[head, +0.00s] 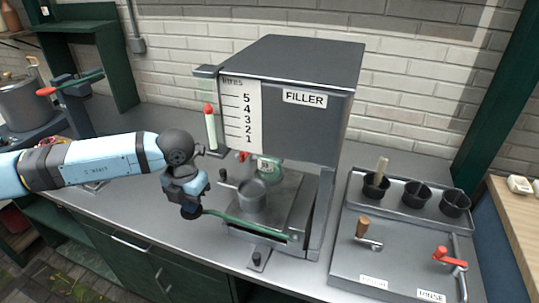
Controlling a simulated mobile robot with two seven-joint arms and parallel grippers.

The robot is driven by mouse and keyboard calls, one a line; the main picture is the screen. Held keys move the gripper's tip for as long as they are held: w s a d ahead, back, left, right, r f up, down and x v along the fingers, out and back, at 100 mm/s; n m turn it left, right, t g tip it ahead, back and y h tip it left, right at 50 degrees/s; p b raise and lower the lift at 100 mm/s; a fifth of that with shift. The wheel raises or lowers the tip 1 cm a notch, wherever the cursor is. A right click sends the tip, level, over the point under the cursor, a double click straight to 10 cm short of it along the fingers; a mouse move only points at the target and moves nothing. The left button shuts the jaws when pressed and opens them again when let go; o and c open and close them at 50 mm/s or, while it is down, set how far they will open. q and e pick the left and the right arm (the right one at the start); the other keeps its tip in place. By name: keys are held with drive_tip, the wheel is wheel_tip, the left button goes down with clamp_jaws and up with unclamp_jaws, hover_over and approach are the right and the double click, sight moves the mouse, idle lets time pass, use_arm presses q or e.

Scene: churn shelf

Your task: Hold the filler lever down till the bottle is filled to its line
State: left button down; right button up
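The filler (325,125) is a grey housing with a FILLER sign and a scale (240,112) numbered 1 to 5. A clear tube with a red-topped marker (209,125) stands at its left. A small green bottle-like thing (268,166) with a pale label sits under the housing, partly hidden; its fill level and line cannot be made out. A green lever (250,222) runs across the front of the filler's base. My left gripper (191,212) is at the lever's left end, pointing down. My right gripper is not in view.
A grey metal cup (252,194) stands in front of the bottle-like thing. A rinse station (390,262) with taps and several black cups is at right. Another machine with a red-tipped green lever (75,84) is at left. Bare steel bench lies between.

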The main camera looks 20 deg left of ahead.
use_arm(q)
drive_tip(key=shift+f, duration=0.1)
drive_tip(key=shift+a+f+b, duration=0.1)
drive_tip(key=shift+f+b, duration=0.65)
drive_tip(key=shift+b, duration=0.05)
drive_tip(key=shift+f+b, duration=0.7)
drive_tip(key=shift+f, duration=0.2)
drive_tip(key=shift+f+b, duration=0.75)
